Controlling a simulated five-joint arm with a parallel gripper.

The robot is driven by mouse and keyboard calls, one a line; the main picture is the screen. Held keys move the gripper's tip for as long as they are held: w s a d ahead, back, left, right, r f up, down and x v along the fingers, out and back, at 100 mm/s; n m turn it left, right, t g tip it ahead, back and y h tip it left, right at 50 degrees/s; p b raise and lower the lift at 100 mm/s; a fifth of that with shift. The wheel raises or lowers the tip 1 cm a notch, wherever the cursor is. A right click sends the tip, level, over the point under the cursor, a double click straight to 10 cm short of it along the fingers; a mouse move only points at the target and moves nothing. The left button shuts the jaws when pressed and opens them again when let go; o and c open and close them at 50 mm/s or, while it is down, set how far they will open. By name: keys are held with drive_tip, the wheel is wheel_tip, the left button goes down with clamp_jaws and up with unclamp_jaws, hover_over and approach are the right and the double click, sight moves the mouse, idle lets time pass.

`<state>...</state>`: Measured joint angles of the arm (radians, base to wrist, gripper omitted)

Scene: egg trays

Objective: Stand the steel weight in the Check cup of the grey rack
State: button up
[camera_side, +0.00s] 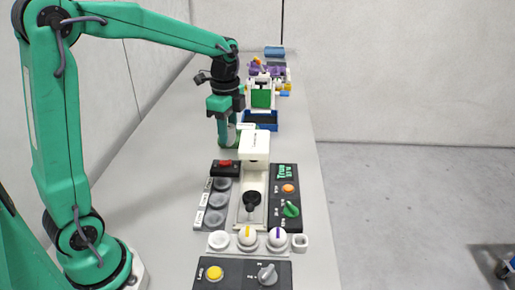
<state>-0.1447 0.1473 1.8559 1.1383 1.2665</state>
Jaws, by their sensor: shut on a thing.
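My gripper (223,134) points down beyond the black box with the red button, near a green and pale holder. It is shut on a small greyish thing, which I take for the steel weight; its shape is mostly hidden by the fingers. The grey rack (206,208) lies nearer the camera, left of the white device, with several round grey cups in a row and white labels on its left side. The label words are too small to read, so I cannot tell which cup is Check. The cups look empty.
White round holders and a black control box (242,274) lie in front. A blue tray (261,126) is behind. The table's left side is clear.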

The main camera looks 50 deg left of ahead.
drive_tip(key=a+n, duration=0.3)
drive_tip(key=a, duration=0.2)
wheel_tip(320, 180, down, 10)
drive_tip(key=shift+n, duration=0.4)
drive_tip(key=shift+f, duration=0.25)
drive_tip(key=shift+f, duration=3)
drive_tip(key=shift+f, duration=0.55)
drive_tip(key=o, duration=1.2)
drive_tip(key=shift+c, duration=0.2)
